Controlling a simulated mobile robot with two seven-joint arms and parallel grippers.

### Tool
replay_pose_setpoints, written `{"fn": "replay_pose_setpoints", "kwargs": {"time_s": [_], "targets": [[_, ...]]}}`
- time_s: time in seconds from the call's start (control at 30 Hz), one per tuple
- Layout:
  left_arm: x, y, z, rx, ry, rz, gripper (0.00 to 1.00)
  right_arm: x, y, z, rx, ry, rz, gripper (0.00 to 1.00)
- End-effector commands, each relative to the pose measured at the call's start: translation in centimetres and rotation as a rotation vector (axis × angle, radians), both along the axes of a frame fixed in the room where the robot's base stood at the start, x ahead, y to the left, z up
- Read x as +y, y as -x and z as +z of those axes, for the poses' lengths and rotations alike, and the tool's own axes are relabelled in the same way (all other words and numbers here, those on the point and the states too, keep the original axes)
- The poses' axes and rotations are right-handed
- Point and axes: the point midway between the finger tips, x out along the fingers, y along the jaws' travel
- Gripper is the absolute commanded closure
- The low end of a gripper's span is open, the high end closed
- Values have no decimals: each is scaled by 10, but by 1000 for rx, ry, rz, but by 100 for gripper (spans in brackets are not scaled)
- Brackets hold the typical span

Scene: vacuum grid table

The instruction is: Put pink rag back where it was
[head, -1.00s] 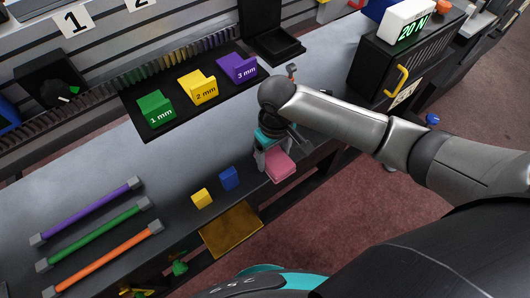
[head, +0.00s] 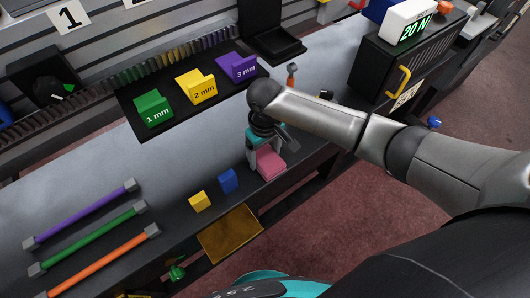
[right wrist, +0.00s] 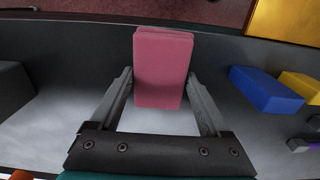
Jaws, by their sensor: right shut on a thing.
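The pink rag (head: 269,164) is a folded pink block at the front edge of the grey table, right of the blue block. My right gripper (head: 265,158) reaches down over it and is shut on it. In the right wrist view the rag (right wrist: 163,68) sits between the two fingertips (right wrist: 161,82), one on each side. I cannot tell whether the rag touches the table. My left gripper is not in view.
A blue block (head: 228,181) and a yellow block (head: 200,201) stand left of the rag. Green (head: 153,109), yellow (head: 196,87) and purple (head: 237,67) marked blocks sit on a black tray. Purple, green and orange bars lie at left. The table between is clear.

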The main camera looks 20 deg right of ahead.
Motion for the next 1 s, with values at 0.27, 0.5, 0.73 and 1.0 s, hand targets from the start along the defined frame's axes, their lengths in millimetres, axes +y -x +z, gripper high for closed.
{"fn": "replay_pose_setpoints", "kwargs": {"time_s": [0.27, 0.5, 0.73, 1.0], "targets": [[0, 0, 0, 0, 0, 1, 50, 0, 0, -1, 0, 0, 0, 0], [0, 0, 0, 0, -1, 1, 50, 0, 0, 2, -1, 0, 0, 0], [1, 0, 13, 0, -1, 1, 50, 0, -1, 41, -4, -1, 0, 0], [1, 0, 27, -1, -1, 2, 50, 0, 0, 97, -2, -1, 0, 0]]}}
